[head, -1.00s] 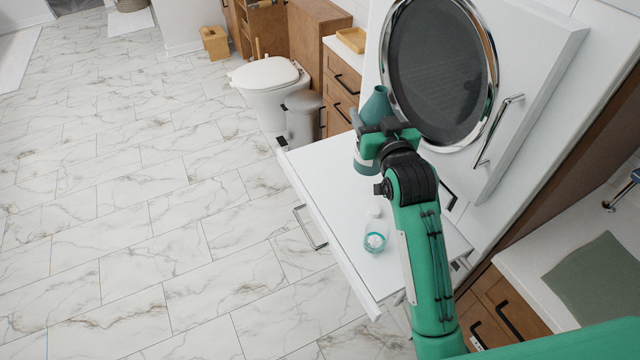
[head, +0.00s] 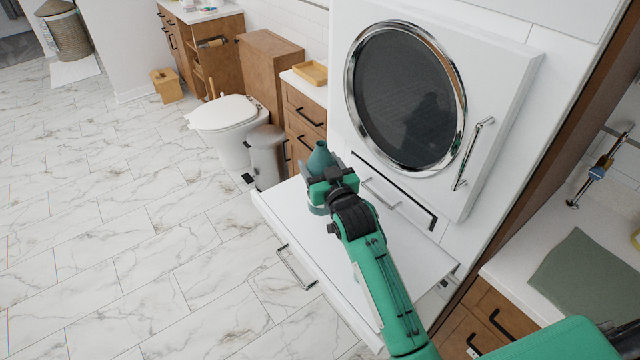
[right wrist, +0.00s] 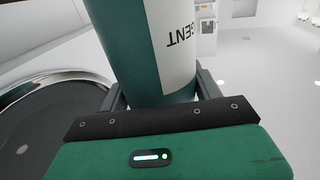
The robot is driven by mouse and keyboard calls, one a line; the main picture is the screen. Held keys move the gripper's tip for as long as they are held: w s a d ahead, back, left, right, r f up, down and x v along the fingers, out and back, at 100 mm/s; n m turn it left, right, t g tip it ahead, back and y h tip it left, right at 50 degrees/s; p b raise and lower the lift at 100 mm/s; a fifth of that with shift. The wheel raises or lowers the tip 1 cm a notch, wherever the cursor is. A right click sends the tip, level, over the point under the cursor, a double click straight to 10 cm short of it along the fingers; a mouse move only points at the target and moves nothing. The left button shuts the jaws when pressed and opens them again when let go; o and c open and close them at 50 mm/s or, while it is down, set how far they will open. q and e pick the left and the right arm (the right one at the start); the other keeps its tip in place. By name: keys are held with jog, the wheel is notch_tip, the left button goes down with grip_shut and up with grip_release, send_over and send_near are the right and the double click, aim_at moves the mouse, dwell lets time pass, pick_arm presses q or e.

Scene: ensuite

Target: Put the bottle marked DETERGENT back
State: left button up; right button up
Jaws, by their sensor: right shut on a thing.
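My right gripper (head: 328,184) is shut on the teal detergent bottle (head: 320,157), whose conical top rises above the jaws and whose base shows below them. In the right wrist view the bottle (right wrist: 130,50) sits between the two fingers, with a white label (right wrist: 176,40) whose visible letters end in "GENT". The gripper holds it over the far left part of a white pull-out shelf (head: 400,240) below the washer. Whether its base touches the shelf I cannot tell. My left gripper is not in view.
The washer's round door (head: 407,97) and its handle (head: 472,153) stand just behind the shelf. A grey bin (head: 266,158) and a toilet (head: 222,115) are beyond its far end. A counter with a green mat (head: 588,280) is at right.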

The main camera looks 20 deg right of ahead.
notch_tip(320, 180, down, 6)
jog(key=shift+f+p, duration=0.1)
jog(key=shift+p, duration=0.35)
jog(key=shift+f, duration=0.45)
jog(key=o, duration=1.8)
jog(key=shift+f, duration=0.1)
